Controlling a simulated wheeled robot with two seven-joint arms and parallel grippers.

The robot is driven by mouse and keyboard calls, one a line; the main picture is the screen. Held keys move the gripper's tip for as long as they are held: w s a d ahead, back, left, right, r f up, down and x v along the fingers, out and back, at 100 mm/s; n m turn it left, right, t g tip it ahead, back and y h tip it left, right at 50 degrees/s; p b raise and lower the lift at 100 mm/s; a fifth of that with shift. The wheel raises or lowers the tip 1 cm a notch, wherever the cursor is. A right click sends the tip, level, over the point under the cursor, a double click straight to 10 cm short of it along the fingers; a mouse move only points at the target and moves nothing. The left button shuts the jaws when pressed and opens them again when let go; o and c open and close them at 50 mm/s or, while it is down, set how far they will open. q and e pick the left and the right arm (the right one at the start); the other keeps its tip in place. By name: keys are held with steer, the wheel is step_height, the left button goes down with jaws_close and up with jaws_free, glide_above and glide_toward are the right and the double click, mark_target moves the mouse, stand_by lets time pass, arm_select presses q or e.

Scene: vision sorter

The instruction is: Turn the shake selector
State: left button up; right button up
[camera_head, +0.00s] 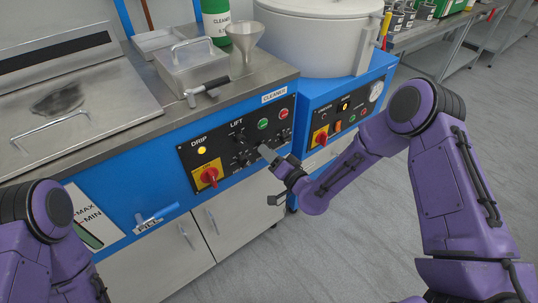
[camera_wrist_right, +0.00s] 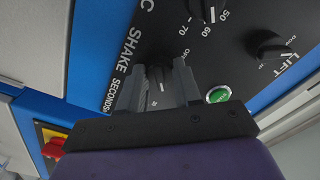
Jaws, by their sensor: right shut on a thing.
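The black control panel (camera_head: 190,155) is on the blue front of the cleaner unit. In the right wrist view the shake selector (camera_wrist_right: 159,74) is a small dark knob beside the printed word SHAKE, mostly hidden between my fingers. My right gripper (camera_head: 263,151) reaches the panel from the right; it also shows in the right wrist view (camera_wrist_right: 161,82), with its two fingers on either side of the knob, shut on it. In the head view the gripper hides the knob. My left arm shows at lower left, but its gripper is out of view.
A red rotary switch on a yellow plate (camera_head: 208,175) is left of my right gripper. Green (camera_head: 263,124) and red (camera_head: 284,113) buttons are above it. The lift knob (camera_wrist_right: 270,48) and a dial with numbers (camera_wrist_right: 205,8) are near the fingers. A blue handle (camera_head: 157,214) sticks out lower left.

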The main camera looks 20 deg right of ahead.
steer(key=shift+m, duration=0.8)
steer(key=o, duration=1)
steer(key=shift+o, duration=0.2)
steer(key=b+v, duration=0.1)
steer(key=v, duration=0.9)
steer(key=shift+s, duration=0.3)
steer(key=shift+d, duration=0.15)
